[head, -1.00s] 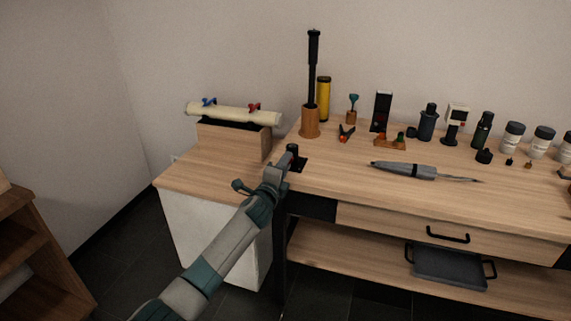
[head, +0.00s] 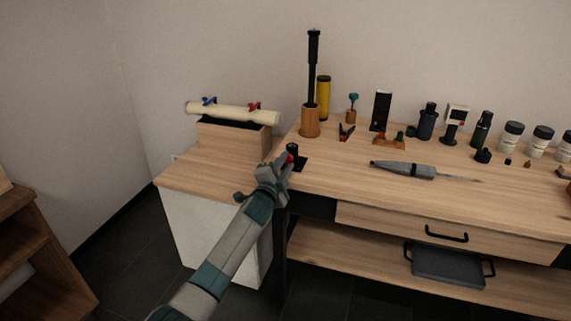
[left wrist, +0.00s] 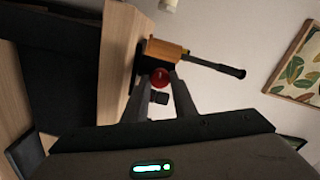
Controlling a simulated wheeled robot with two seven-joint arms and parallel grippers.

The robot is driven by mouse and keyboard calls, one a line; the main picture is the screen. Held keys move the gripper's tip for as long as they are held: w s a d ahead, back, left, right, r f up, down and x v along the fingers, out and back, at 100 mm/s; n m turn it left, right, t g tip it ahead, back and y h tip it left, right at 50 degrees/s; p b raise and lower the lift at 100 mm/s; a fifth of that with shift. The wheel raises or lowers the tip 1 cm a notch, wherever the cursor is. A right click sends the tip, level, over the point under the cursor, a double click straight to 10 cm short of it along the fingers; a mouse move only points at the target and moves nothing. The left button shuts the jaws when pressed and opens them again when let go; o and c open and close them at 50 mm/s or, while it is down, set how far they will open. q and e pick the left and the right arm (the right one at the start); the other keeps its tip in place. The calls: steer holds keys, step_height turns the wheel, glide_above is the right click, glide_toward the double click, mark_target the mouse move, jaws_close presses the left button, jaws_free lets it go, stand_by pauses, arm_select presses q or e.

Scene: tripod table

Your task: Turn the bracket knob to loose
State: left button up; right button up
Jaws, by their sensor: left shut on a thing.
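The black bracket (head: 299,164) stands on the near left corner of the workbench, a short upright cylinder on a dark plate. Its red knob (head: 290,158) shows as a small red spot at the bracket's left side. My left gripper (head: 285,164) reaches the bracket from the front left and is shut on the knob. In the left wrist view the round red knob (left wrist: 160,77) sits between the two fingertips (left wrist: 160,84). A dark part shows just below it between the fingers. Much of the bracket is hidden behind my gripper. My right gripper is not in view.
A wooden box (head: 233,138) with a cream roll (head: 232,114) stands left on a side cabinet. A wooden cup (head: 310,122) holding a tall black rod stands behind the bracket. A grey pen-like tool (head: 403,169) lies right of it, with clear bench between.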

arm_select(q)
steer(key=shift+f, duration=0.1)
steer(key=o, duration=1)
steer(key=shift+o, duration=0.2)
